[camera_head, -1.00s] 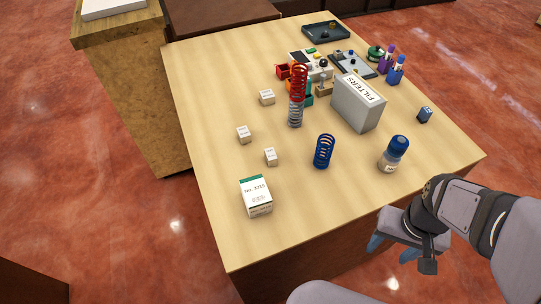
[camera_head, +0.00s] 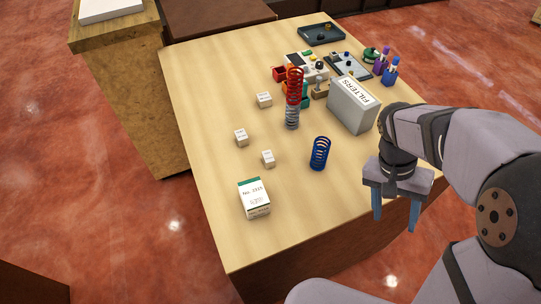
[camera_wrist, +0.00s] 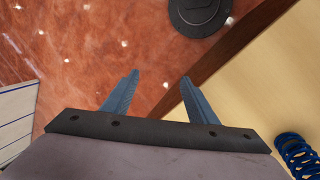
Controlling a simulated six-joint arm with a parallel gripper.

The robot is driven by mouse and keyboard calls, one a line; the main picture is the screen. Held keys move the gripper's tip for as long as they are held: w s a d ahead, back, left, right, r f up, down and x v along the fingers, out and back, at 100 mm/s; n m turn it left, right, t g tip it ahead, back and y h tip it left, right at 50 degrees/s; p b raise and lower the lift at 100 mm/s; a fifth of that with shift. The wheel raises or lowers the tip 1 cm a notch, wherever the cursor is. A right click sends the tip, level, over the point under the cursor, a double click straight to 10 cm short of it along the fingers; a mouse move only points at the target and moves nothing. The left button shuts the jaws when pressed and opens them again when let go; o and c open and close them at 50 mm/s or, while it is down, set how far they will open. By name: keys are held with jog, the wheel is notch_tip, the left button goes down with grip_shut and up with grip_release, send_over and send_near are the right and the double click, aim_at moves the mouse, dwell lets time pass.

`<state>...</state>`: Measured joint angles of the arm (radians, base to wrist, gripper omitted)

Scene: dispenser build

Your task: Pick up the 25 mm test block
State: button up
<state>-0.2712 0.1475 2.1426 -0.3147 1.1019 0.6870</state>
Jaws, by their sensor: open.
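Three small pale blocks with print stand on the left half of the wooden table: one farther back (camera_head: 264,100), one in the middle (camera_head: 241,137) and one nearer (camera_head: 268,158). Their print is too small to read, so I cannot tell which is the 25 mm test block. My gripper (camera_head: 396,224) is open and empty, fingers pointing down, at the table's front right edge, well to the right of the blocks. The wrist view shows its two blue fingers (camera_wrist: 160,78) apart over the red floor beside the table edge. No block shows there.
On the table (camera_head: 215,205) stand a white and green carton (camera_head: 254,198), a blue spring (camera_head: 320,153), a red and grey spring stack (camera_head: 293,98) and a FILTERS box (camera_head: 353,104). Trays and pen holders crowd the back right. The front middle is clear.

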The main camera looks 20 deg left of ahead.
jog(key=w+a+r+m+t+h+p, duration=0.2)
jog(key=w+a+r+m+h, duration=0.35)
jog(key=w+r, duration=0.3)
jog(key=w+a+r+m+t+h+b, duration=0.1)
jog(key=w+a+r+m+t+h, duration=0.3)
jog(key=w+a, duration=0.7)
jog(key=m+t+y+b, duration=0.2)
jog(key=t+b, duration=0.2)
jog(key=b, duration=0.1)
send_over(264, 158)
jog(key=w+a, duration=0.2)
jog(key=w, duration=0.1)
notch_tip(264, 158, down, 7)
jog(key=s+a+f+n, duration=0.1)
jog(key=s+f, duration=0.1)
jog(key=s+f+n+b, duration=0.1)
jog(key=s+f+n, duration=0.1)
jog(key=s+a+f+n, duration=0.1)
jog(key=s+f, duration=0.1)
jog(key=shift+s+a+f+y+b, duration=0.15)
jog(key=shift+s+a+y+b, duration=0.15)
jog(key=shift+y+b, duration=0.05)
jog(key=shift+w+d, duration=0.3)
jog(key=shift+w+d+f+p, duration=0.35)
jog(key=shift+d+p, duration=0.1)
jog(key=shift+d, duration=0.05)
jog(key=shift+w+d, duration=0.1)
